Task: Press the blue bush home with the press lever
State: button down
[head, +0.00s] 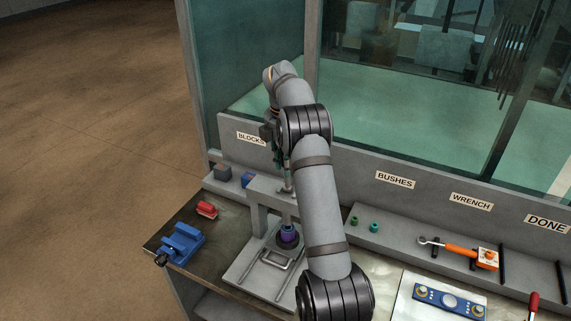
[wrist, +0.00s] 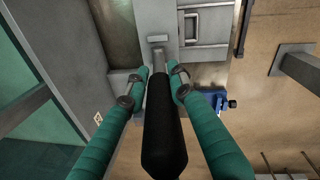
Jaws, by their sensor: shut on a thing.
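The press (head: 258,218) stands on the bench, with its upright, top beam and base plate in the head view. The blue-purple bush (head: 288,231) sits upright under the ram, on a dark seat; I cannot tell how deep it sits. The press lever (wrist: 165,130) has a black grip, seen close in the wrist view. My gripper (wrist: 160,76) has its two green fingers on either side of the lever and is shut on it. In the head view my gripper (head: 284,158) is above the press, partly hidden by my arm. The bush is not visible in the wrist view.
A blue vise (head: 182,243) and a red item (head: 207,210) lie left of the press. Two blocks (head: 222,173) stand behind. Green bushes (head: 374,227), an orange-handled wrench (head: 460,249) and a blue plate (head: 450,301) are at right. A glass-panelled wall runs behind.

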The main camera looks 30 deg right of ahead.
jog(key=c, duration=1.5)
grip_release()
jog(key=shift+c, duration=0.2)
jog(key=shift+o, duration=0.3)
jog(key=shift+r, duration=0.1)
jog(key=shift+s+a+r, duration=0.1)
jog(key=shift+r, duration=1.1)
jog(key=shift+s+a+r, duration=0.15)
jog(key=shift+r, duration=1.05)
jog(key=shift+s+a+r, duration=0.1)
jog(key=shift+r, duration=1.1)
jog(key=shift+f, duration=0.15)
